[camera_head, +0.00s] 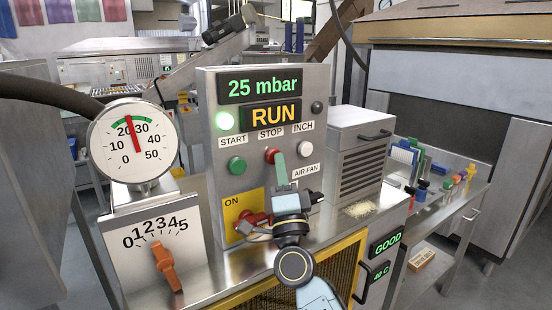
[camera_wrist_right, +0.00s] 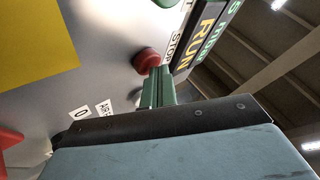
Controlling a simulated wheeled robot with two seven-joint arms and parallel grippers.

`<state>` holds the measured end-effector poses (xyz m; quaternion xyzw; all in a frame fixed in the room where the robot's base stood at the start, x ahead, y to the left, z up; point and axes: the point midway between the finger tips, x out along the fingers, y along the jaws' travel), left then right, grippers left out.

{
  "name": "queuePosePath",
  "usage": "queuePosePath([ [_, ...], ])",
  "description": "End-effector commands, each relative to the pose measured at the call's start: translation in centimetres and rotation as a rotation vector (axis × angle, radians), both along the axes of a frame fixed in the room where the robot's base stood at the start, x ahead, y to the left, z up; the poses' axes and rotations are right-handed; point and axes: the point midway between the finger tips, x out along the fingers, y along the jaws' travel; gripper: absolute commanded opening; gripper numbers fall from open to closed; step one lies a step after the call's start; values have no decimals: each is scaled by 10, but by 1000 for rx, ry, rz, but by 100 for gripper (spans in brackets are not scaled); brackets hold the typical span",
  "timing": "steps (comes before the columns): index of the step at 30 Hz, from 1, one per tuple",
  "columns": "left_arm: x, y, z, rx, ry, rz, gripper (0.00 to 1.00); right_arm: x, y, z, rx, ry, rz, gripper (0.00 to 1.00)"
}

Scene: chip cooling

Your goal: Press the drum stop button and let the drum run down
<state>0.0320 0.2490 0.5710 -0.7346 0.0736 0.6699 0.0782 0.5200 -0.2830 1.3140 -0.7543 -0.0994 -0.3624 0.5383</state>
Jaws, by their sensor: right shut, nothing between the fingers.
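The control panel (camera_head: 214,145) stands upright, with a red stop button (camera_head: 270,155) under the STOP label. The button also shows in the wrist view (camera_wrist_right: 148,61). My right gripper (camera_head: 278,160) is shut and empty, its green fingers pointing at the panel. In the wrist view the fingertips (camera_wrist_right: 158,72) meet or nearly meet the button's edge; I cannot tell whether it is pressed in. The display (camera_head: 273,115) reads RUN, and the upper display (camera_head: 263,85) reads 25 mbar. A green lamp (camera_head: 225,121) is lit. My left gripper is out of view.
A green start button (camera_head: 237,165) and a white inch button (camera_head: 305,149) flank the stop button. A red switch on a yellow plate (camera_head: 231,208) sits below. A dial gauge (camera_head: 133,142) and an orange-handled lever (camera_head: 166,262) stand left. A louvred grey box (camera_head: 361,160) stands close right.

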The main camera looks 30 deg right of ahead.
Motion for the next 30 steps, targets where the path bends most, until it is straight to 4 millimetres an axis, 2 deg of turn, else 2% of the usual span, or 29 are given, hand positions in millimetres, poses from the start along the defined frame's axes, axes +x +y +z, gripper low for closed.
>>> queuePosePath([
  [17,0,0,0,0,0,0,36,2,0,0,0,0,1,0],
  [30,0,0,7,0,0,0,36,-16,-1,0,-1,0,1,0],
])
